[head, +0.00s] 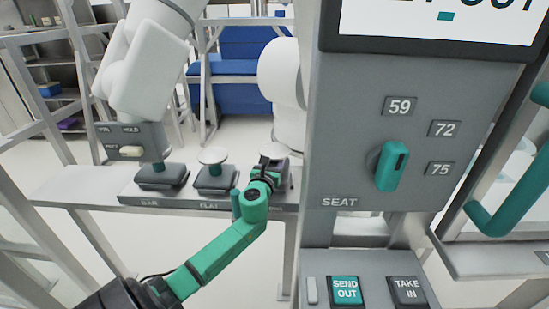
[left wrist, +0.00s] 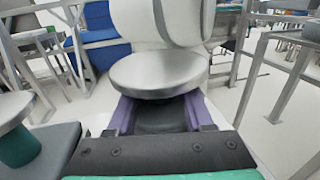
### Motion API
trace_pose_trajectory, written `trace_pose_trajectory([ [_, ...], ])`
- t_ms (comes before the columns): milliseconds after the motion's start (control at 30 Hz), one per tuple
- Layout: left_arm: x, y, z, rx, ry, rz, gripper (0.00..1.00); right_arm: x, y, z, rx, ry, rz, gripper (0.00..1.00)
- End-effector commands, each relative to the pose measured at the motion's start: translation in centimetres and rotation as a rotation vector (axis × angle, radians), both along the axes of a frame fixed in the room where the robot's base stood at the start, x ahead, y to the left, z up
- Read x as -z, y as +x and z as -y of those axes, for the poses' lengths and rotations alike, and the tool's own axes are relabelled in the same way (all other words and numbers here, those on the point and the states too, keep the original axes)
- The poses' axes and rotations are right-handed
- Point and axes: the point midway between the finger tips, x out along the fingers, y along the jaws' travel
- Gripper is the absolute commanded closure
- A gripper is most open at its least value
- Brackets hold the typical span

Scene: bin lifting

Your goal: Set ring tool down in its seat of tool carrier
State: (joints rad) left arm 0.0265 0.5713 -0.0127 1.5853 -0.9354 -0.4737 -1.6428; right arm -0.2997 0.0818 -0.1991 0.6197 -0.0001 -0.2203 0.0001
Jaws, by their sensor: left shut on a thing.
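The ring tool (left wrist: 158,74) shows in the left wrist view as a wide silver disc above a dark round body. My left gripper (left wrist: 162,112) is shut on it, with a purple finger on each side of the body. In the head view my left gripper (head: 268,168) is over the right end of the grey tool carrier (head: 140,199) and mostly hides the tool. The seat below it is hidden, so I cannot tell whether the tool touches it. My right gripper is not in view.
A white robot arm (head: 281,75) is just behind. A grey panel (head: 345,150) with a green knob (head: 391,166) stands close on the right.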

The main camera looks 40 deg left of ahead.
Motion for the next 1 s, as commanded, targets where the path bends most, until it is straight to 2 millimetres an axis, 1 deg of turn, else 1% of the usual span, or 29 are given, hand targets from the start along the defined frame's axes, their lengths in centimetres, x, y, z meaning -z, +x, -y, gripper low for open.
trace_pose_trajectory([
  [33, -0.4, 0.0, 0.0, 0.000, 0.003, 0.004, 1.00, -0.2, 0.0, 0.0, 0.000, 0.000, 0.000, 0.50],
  [500, -0.3, 0.0, 0.0, 0.000, 0.002, 0.004, 1.00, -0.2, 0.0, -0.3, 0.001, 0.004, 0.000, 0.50],
  [1000, 0.8, 0.0, 0.0, 0.000, 0.002, 0.004, 1.00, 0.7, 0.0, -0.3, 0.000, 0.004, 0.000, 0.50],
])
